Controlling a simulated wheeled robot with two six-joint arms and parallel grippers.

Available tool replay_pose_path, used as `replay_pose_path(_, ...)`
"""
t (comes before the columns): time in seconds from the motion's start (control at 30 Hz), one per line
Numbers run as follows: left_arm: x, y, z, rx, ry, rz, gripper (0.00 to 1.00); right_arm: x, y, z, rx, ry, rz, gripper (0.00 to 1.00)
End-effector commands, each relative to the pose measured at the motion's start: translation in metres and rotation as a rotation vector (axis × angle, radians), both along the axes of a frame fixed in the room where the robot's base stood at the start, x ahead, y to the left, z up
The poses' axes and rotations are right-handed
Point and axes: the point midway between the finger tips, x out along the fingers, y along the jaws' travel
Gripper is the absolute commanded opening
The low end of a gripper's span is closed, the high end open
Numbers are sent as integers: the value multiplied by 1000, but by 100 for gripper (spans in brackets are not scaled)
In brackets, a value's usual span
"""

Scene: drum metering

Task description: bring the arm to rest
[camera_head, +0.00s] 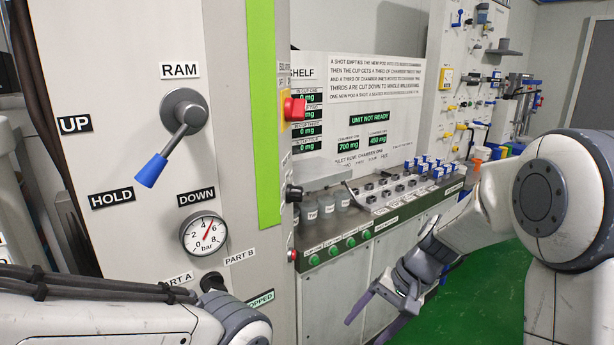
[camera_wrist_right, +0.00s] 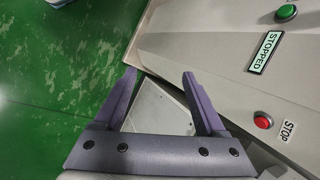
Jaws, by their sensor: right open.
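My right arm comes in from the right in the head view and hangs down in front of the bench. My right gripper (camera_head: 364,328) is open and empty, its purple fingers pointing down and to the left. In the right wrist view, its two fingers (camera_wrist_right: 158,75) stand apart with nothing between them, over a grey surface and the green floor. My left arm (camera_head: 110,318) crosses the bottom left of the head view; its gripper is out of the picture.
A RAM lever (camera_head: 180,120) has its blue handle pointing toward HOLD, above a pressure gauge (camera_head: 204,234). A red button (camera_wrist_right: 263,120) marked STOP and a green button (camera_wrist_right: 287,12) sit near my right gripper. Green floor (camera_head: 490,290) is open beyond it.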

Motion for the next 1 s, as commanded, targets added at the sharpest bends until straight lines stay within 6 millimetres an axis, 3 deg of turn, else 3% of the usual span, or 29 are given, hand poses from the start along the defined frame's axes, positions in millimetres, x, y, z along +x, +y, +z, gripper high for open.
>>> replay_pose_path(0.03, 0, 0, 0, 0, 0, 0, 50, -19, -10, -9, -94, -23, 47, 73)
replay_pose_path(0.1, 0, 0, 0, 0, 0, 0, 50, -37, -25, -20, -211, -66, 111, 73)
replay_pose_path(0.3, 0, 0, 0, 0, 0, 0, 50, -71, -53, -35, -440, -209, 301, 73)
replay_pose_path(0.43, 0, 0, 0, 0, 0, 0, 50, -87, -60, -38, -535, -315, 433, 73)
replay_pose_path(0.67, 0, 0, 15, 0, 0, 0, 50, -115, 3, -3, -472, -312, 635, 73)
replay_pose_path(0.9, 0, 0, 29, 0, 0, 0, 50, -173, 57, 35, -405, -303, 900, 73)
replay_pose_path(1.0, 0, 0, 34, 0, 0, 0, 50, -198, 70, 48, -381, -293, 999, 73)
